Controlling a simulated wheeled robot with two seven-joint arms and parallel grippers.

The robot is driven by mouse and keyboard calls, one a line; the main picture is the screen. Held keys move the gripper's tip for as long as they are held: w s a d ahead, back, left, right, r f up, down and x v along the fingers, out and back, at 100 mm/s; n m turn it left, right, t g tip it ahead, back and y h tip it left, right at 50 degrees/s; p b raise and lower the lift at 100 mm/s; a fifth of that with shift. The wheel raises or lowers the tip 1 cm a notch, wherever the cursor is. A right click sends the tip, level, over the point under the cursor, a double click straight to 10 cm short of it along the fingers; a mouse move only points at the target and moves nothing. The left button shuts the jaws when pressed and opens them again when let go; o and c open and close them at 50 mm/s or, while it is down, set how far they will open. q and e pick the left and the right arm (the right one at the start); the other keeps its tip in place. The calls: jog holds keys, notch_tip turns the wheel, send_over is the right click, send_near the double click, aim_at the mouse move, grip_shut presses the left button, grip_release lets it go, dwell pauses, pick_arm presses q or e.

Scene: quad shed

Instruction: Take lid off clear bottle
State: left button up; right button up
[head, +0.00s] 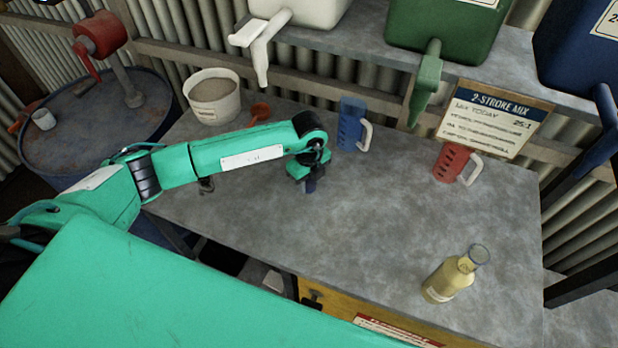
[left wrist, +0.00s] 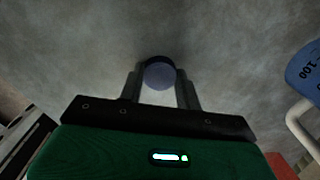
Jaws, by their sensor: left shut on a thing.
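A clear glass bottle (head: 450,278) with yellowish liquid and a pale label stands near the front right of the grey workbench. Its wide round top (head: 478,255) looks greyish; I cannot tell whether that is a lid or an open mouth. My left gripper (head: 311,184) is over the middle of the bench, well to the left of this bottle. In the left wrist view, the left gripper (left wrist: 160,88) is shut on a small round grey-blue thing (left wrist: 159,73), seen end-on. It looks like a cap, but its lower part is hidden. My right gripper is not in view.
A blue jug (head: 350,124) stands just behind the left gripper, and a red jug (head: 449,162) stands farther right. A white bucket (head: 212,97) and an orange scoop (head: 261,112) sit at the back left. The bench (head: 390,220) is clear between gripper and bottle.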

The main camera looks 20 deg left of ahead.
aim_at(309, 183)
pick_arm(q)
jog(key=shift+f, duration=0.15)
jog(key=o, duration=1.1)
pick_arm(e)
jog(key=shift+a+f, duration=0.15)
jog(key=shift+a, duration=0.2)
pick_arm(q)
jog(key=shift+r, duration=0.25)
jog(key=shift+r+b, duration=0.25)
jog(key=shift+b, duration=0.05)
notch_tip(309, 183, up, 11)
jog(key=b, duration=0.3)
jog(key=shift+r+b, duration=0.2)
jog(key=shift+b, duration=0.2)
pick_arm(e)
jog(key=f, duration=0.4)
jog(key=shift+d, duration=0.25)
pick_arm(q)
jog(key=shift+s+f, duration=0.1)
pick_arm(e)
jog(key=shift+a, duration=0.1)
